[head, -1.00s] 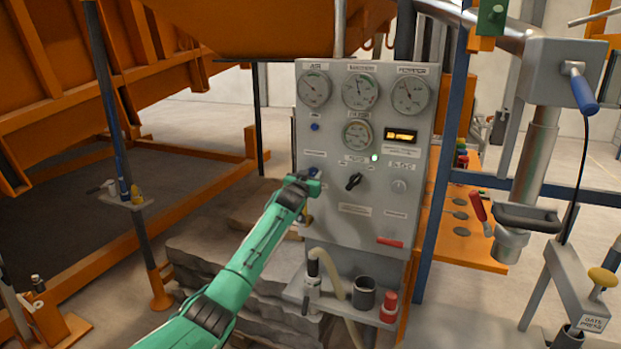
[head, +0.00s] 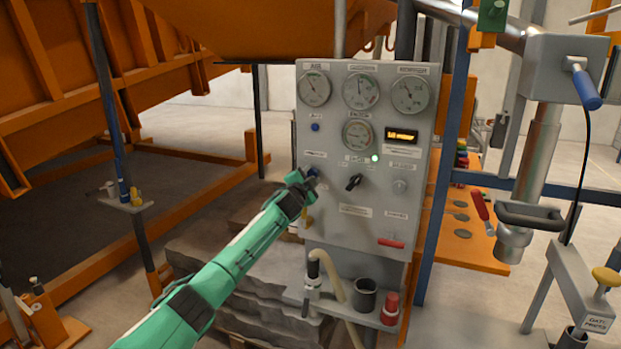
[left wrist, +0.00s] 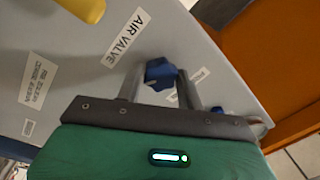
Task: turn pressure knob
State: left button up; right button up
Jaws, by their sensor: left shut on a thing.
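A blue knob (head: 313,171) sits on the left of the grey control panel (head: 330,225), under a small label. My left gripper (head: 309,180) reaches it from the lower left and partly covers it. In the left wrist view, the blue knob (left wrist: 160,73) is between the two grey fingers of my left gripper (left wrist: 158,80), which are shut on it. A label reading AIR VALVE stands beside it. A black knob (head: 354,182) and a pale grey knob (head: 400,186) are to its right. My right gripper is not in view.
Round gauges (head: 359,91) and a lit display (head: 400,135) are above the knobs. A red handle (head: 391,243) is low on the panel. A blue post (head: 440,180) stands to the right.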

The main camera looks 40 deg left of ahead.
pick_arm(q)
jog(key=m, duration=0.5)
jog(key=shift+t+h, duration=0.3)
jog(key=shift+h, duration=0.1)
jog(key=shift+m, duration=0.5)
jog(key=o, duration=1)
jog(key=shift+b+v, duration=2.15)
jog(key=shift+v, duration=4.75)
